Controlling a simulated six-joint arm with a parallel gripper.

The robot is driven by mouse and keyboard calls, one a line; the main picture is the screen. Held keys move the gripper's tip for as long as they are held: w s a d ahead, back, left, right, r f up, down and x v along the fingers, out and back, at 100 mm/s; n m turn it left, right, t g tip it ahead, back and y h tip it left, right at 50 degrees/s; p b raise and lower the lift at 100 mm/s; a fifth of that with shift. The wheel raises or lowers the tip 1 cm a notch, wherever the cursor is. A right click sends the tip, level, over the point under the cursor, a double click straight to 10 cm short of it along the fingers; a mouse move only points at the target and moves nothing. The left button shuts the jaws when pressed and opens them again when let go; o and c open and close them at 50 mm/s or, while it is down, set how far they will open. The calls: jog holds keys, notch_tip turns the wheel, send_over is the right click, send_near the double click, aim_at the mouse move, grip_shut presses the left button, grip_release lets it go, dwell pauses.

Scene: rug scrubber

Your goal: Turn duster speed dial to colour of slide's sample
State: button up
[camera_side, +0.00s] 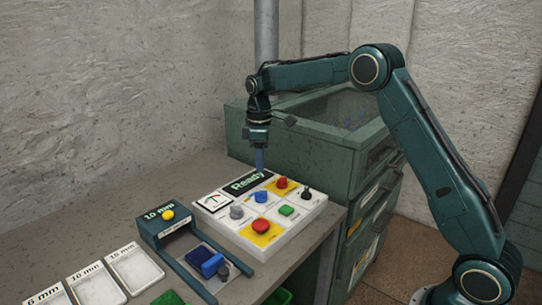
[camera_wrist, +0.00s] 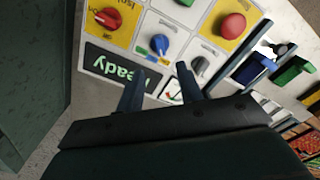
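The white control panel (camera_side: 290,222) carries several knobs and buttons. A blue knob (camera_side: 261,196) sits near its middle; in the wrist view this knob (camera_wrist: 159,43) has small coloured marks around it. Its label is too small to read, so I cannot confirm it is the duster speed dial. My gripper (camera_side: 260,168) hangs above the panel's back edge by the "Ready" display (camera_side: 247,181). In the wrist view its fingers (camera_wrist: 159,70) are apart and empty, with the blue knob just beyond their tips. A blue block (camera_side: 211,265) lies on the slide between two dark rails.
The panel also has a red knob (camera_side: 282,183), grey knob (camera_side: 236,211), green button (camera_side: 287,211), black knob (camera_side: 306,193) and red mushroom button (camera_side: 261,226). A "10 mm" unit (camera_side: 160,218) with a yellow button and white trays (camera_side: 135,268) stand left. A green cabinet (camera_side: 300,150) is behind.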

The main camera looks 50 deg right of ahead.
aim_at(261, 191)
notch_tip(261, 191, down, 10)
jog(key=shift+r, duration=0.15)
dwell(0.3)
grip_shut()
